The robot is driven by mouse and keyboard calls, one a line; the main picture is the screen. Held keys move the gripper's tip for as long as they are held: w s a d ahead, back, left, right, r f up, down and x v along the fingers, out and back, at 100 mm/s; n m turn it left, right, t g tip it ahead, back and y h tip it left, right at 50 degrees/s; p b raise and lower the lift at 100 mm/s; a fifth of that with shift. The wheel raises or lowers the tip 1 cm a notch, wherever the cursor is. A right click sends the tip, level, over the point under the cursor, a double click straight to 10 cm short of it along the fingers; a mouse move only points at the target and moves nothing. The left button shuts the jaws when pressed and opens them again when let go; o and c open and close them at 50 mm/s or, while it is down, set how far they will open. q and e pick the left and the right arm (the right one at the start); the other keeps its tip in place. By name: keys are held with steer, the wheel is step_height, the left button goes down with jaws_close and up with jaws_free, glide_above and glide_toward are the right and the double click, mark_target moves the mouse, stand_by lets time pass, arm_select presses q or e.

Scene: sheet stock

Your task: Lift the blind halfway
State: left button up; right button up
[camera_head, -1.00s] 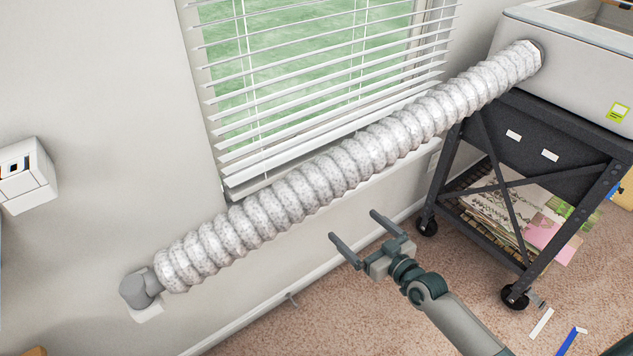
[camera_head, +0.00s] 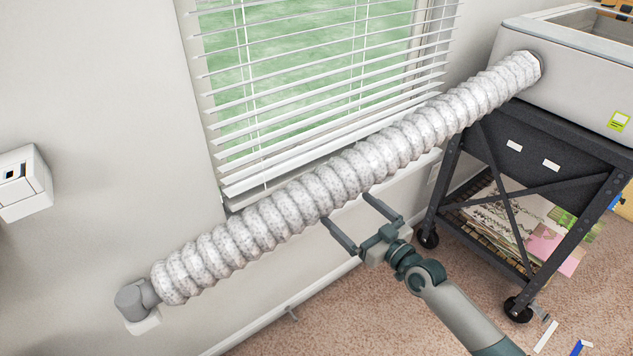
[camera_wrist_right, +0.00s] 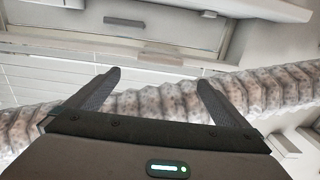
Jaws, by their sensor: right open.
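The white slatted blind (camera_head: 330,75) hangs over the window in the head view, its slats apart with green showing between them. Its lower end is partly hidden behind a thick ribbed hose (camera_head: 345,172). My right gripper (camera_head: 345,208) is open and empty, its two fingers pointing up and left at the hose's lower side, below the blind. In the right wrist view the open fingers (camera_wrist_right: 155,85) overlap the hose (camera_wrist_right: 150,104), and pale slats (camera_wrist_right: 50,82) show beyond it. I cannot tell whether the fingertips touch the hose. My left gripper is not in view.
The hose runs from a grey wall fitting (camera_head: 137,299) up to a pale machine (camera_head: 575,75) on a black wheeled cart (camera_head: 540,135). Papers lie on the cart's lower shelf. A white box (camera_head: 25,185) is on the wall at left. The carpet (camera_head: 330,325) below is mostly clear.

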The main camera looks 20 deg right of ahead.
mark_target(319, 182)
steer(key=x, duration=1.3)
steer(key=shift+w+a+f, duration=0.1)
steer(key=shift+w+a, duration=0.05)
steer(key=shift+w, duration=0.2)
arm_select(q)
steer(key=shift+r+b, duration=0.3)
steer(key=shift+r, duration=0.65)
arm_select(e)
steer(key=shift+w+a, duration=0.15)
steer(key=shift+w, duration=0.35)
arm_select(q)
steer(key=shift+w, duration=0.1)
arm_select(e)
steer(key=c, duration=1.2)
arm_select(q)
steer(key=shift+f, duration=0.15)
arm_select(e)
steer(key=shift+o, duration=0.2)
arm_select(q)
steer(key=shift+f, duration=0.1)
arm_select(e)
steer(key=shift+r, duration=0.25)
